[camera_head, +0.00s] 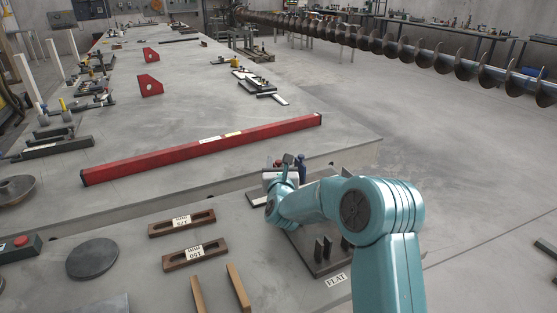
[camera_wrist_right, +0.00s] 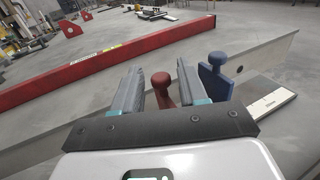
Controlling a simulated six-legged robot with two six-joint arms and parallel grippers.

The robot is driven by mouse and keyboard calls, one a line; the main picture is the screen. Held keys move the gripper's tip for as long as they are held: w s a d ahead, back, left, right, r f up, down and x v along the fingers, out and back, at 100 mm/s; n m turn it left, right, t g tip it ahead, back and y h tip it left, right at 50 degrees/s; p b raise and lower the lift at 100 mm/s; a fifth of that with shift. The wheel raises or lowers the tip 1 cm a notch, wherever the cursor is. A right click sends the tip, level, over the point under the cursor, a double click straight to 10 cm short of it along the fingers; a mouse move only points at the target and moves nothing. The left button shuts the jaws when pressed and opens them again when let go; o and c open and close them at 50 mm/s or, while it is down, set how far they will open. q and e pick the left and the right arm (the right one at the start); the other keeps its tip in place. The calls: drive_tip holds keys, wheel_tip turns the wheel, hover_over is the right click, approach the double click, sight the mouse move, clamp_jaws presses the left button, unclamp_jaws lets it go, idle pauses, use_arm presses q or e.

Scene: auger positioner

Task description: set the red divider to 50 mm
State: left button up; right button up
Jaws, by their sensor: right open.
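A blue divider (camera_wrist_right: 215,76) with a round knob stands just right of the right finger. A pale strip (camera_wrist_right: 270,103), perhaps a scale, lies to the right; its marks are too small to read. In the head view my right gripper (camera_head: 283,174) is at the dividers, largely hiding them. My left gripper is out of view.
A long red beam (camera_head: 205,150) lies across the grey table behind. Two brown slotted blocks (camera_head: 181,223), labelled 175 and 150, and a dark disc (camera_head: 92,259) lie left of my right arm. A dark plate with upright pegs (camera_head: 320,248) is beneath the arm, near a FLAT label.

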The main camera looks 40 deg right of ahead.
drive_tip(key=shift+w+d, duration=0.35)
drive_tip(key=shift+c, duration=0.2)
clamp_jaws()
drive_tip(key=shift+w+a+f+b, duration=0.1)
drive_tip(key=shift+w+a+b, duration=0.05)
drive_tip(key=shift+a+b, duration=0.2)
drive_tip(key=a+b, duration=0.1)
drive_tip(key=a, duration=0.1)
drive_tip(key=w+a+b, duration=0.1)
drive_tip(key=a, duration=0.1)
drive_tip(key=shift+w+a, duration=0.15)
